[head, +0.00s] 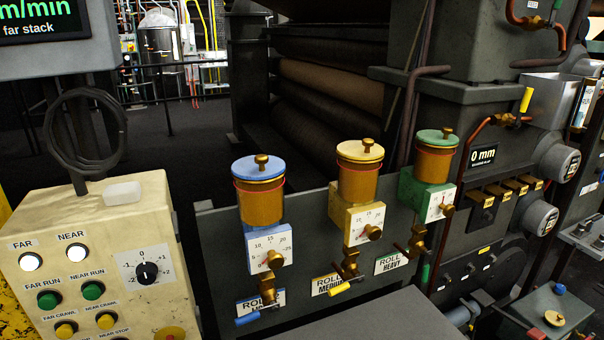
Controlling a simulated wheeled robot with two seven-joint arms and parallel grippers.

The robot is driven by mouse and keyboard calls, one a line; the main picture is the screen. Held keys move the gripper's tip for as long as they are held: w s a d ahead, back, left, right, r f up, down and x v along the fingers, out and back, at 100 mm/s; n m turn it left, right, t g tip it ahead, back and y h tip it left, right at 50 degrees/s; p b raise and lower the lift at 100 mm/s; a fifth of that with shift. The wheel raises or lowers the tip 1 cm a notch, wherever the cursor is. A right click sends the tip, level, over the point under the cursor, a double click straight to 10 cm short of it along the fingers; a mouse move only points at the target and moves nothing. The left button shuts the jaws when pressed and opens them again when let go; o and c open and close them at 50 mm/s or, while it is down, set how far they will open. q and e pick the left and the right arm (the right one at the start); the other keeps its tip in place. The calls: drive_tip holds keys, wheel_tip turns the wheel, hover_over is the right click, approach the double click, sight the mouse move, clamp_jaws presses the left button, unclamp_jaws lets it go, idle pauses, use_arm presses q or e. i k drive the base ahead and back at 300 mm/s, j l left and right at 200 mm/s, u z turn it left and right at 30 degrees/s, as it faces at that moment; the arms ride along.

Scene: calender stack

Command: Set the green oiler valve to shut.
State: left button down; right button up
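The green oiler (433,160) is the rightmost of three oilers on the dark panel, with an amber reservoir, a green lid and a white dial. Below it is a brass valve (417,240) beside the label ROLL HEAVY (392,262). A short green handle (425,273) shows under this valve and looks to hang roughly downward; it is small and its exact angle is hard to tell. Neither my left nor my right gripper is in the head view.
The yellow oiler (358,170) and blue oiler (259,190) stand to the left; their yellow handle (346,287) and blue handle (255,318) lie nearly level. A cream control box (110,230) stands at left. A copper pipe (468,150) runs close right of the green oiler.

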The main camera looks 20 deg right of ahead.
sight(428, 255)
drive_tip(key=z, duration=1.55)
drive_tip(key=k+l, duration=0.1)
drive_tip(key=l, duration=0.3)
drive_tip(key=z, duration=0.05)
